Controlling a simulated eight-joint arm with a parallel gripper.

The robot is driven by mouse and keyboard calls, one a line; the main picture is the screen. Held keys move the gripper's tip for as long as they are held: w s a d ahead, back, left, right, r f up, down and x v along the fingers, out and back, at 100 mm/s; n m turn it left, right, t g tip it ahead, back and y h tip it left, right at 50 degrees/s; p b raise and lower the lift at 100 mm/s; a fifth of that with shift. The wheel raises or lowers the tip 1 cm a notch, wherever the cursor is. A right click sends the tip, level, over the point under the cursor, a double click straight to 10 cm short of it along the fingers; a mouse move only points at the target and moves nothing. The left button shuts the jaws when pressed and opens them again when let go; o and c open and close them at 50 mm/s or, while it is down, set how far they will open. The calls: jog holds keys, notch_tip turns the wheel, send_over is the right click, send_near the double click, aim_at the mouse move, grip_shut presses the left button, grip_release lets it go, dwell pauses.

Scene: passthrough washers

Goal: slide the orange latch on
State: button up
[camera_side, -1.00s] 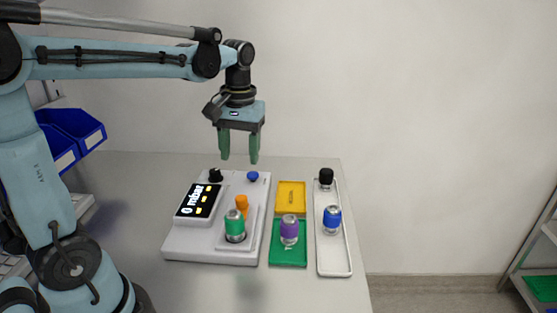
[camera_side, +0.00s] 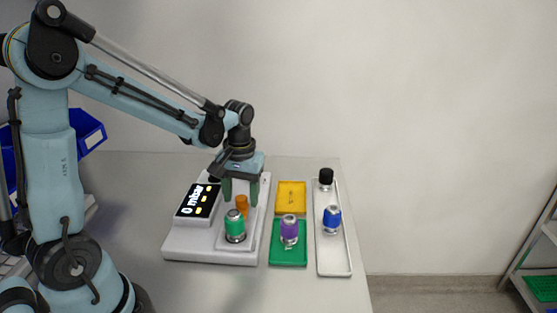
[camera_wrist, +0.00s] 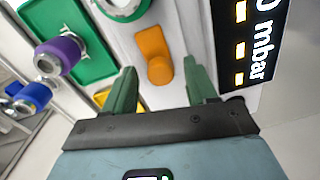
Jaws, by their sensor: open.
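The orange latch (camera_side: 241,203) stands on the white device (camera_side: 190,247), just behind the green-banded cylinder (camera_side: 235,227). In the wrist view the orange latch (camera_wrist: 154,55) is a rounded bar with a raised round knob at its near end. My gripper (camera_side: 240,203) is low over the device, pointing down. Its green fingers are apart, and in the wrist view (camera_wrist: 160,75) the latch's knob shows between and slightly beyond the fingertips. I cannot tell whether a finger touches it. The device's display (camera_side: 197,202) reads 0 mbar.
A green tray (camera_side: 289,258) holds a purple-banded cylinder (camera_side: 289,230), with a yellow tray (camera_side: 291,195) behind it. A white tray (camera_side: 334,266) holds a blue-banded cylinder (camera_side: 332,218) and a black-topped one (camera_side: 326,178). The front table area is clear.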

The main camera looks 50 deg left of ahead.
jog(key=shift+f, duration=0.1)
jog(key=shift+c, duration=0.5)
grip_shut()
jog(key=shift+s+d, duration=1.05)
jog(key=shift+o, duration=0.5)
grip_release()
notch_tip(320, 180, up, 12)
jog(key=shift+w+d, duration=0.2)
